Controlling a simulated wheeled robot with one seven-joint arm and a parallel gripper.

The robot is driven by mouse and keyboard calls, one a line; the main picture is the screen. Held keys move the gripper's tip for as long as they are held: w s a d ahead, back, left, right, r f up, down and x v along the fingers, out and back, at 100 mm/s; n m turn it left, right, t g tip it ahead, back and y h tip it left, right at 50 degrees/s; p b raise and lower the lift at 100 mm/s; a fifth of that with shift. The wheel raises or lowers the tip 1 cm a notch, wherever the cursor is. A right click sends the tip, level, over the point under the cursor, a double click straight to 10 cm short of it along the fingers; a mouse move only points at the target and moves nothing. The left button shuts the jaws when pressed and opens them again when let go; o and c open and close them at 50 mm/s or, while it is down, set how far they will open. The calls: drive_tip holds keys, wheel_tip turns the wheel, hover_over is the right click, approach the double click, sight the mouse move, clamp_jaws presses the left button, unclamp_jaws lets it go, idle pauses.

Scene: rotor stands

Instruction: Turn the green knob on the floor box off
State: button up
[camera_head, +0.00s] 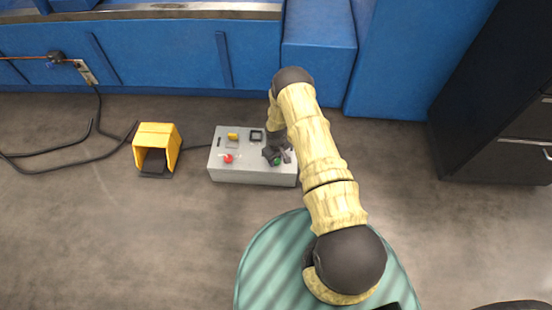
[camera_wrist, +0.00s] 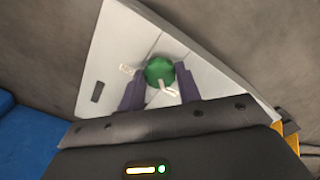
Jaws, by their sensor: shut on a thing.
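The floor box (camera_head: 232,172) is a light grey box on the floor in the head view; its top also shows in the wrist view (camera_wrist: 112,55). The green knob (camera_wrist: 158,70) is round with a pale pointer bar, on the box top. In the head view the knob (camera_head: 277,161) shows partly under my gripper (camera_head: 278,157) at the box's right side. In the wrist view my gripper (camera_wrist: 160,84) has a dark finger on each side of the knob and is shut on it. The lower part of the knob's surroundings is hidden by my gripper's body.
A red knob (camera_head: 228,158) and a yellow switch (camera_head: 233,136) are on the same box. A yellow foot pedal housing (camera_head: 157,146) stands to the left, with black cables. Blue cabinets (camera_head: 150,55) line the back, and a dark cabinet (camera_head: 495,120) stands right.

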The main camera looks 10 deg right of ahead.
sight(276, 161)
idle(0.3)
drive_tip(key=o, duration=1)
drive_tip(key=shift+c, duration=0.2)
wheel_tip(276, 161, up, 17)
drive_tip(key=p, duration=0.6)
drive_tip(key=shift+r, duration=0.2)
